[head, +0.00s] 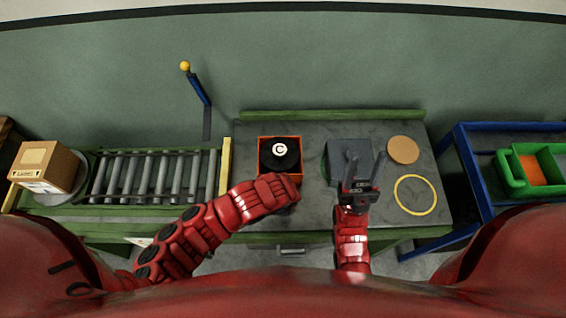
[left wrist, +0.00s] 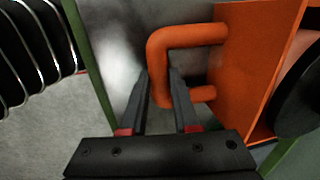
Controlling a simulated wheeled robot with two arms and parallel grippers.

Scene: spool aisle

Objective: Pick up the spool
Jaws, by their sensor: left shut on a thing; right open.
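A black spool (head: 280,154) with a white label marked C sits in an orange box (head: 293,138) on the grey workbench. In the left wrist view the orange box (left wrist: 245,70) shows a C-shaped handle (left wrist: 187,36) on its side, and the dark rim of the spool (left wrist: 300,100) shows at the right edge. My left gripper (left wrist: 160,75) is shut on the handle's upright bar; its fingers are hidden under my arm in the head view. My right gripper (head: 365,156) is open and empty, over or in front of a blue-grey block (head: 345,146).
A cork disc (head: 403,150) and a yellow ring (head: 434,205) lie on the bench's right side. A roller conveyor (head: 154,174) adjoins the left, with a cardboard box (head: 45,165) at its far end. A blue cart (head: 485,127) with a green bin (head: 513,174) stands right.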

